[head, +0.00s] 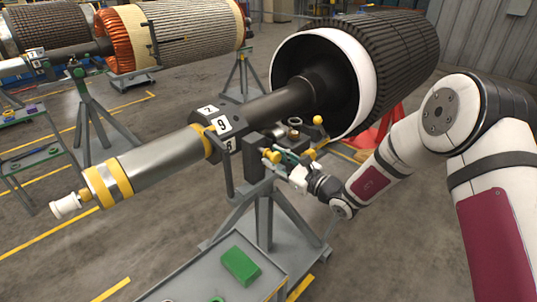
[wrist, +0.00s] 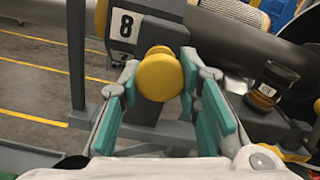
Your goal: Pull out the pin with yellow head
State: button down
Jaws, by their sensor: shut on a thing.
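The pin with a yellow round head (wrist: 158,78) sits at the grey stand block below the number 8 plate, its head facing my wrist camera. Its yellow head also shows in the head view (head: 272,156), at the front of the block. My gripper (wrist: 160,72) has its two teal-padded fingers on either side of the head, shut on it. In the head view my gripper (head: 284,158) reaches the block from the right. The pin's shaft is hidden behind its head, so I cannot tell how deep it sits.
The grey stand (head: 262,215) bears the long rotor shaft (head: 160,165). Another yellow knob (head: 318,120) stands up close to my gripper. A dark cylinder with a label (wrist: 273,83) is right of my fingers. A tray (head: 205,282) with a green block (head: 240,264) is below.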

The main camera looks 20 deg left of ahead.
jog(key=c, duration=1.2)
grip_release()
jog(key=shift+d, duration=0.25)
jog(key=shift+o, duration=0.2)
jog(key=shift+s, duration=0.1)
jog(key=v, duration=1.2)
jog(key=shift+r, duration=0.1)
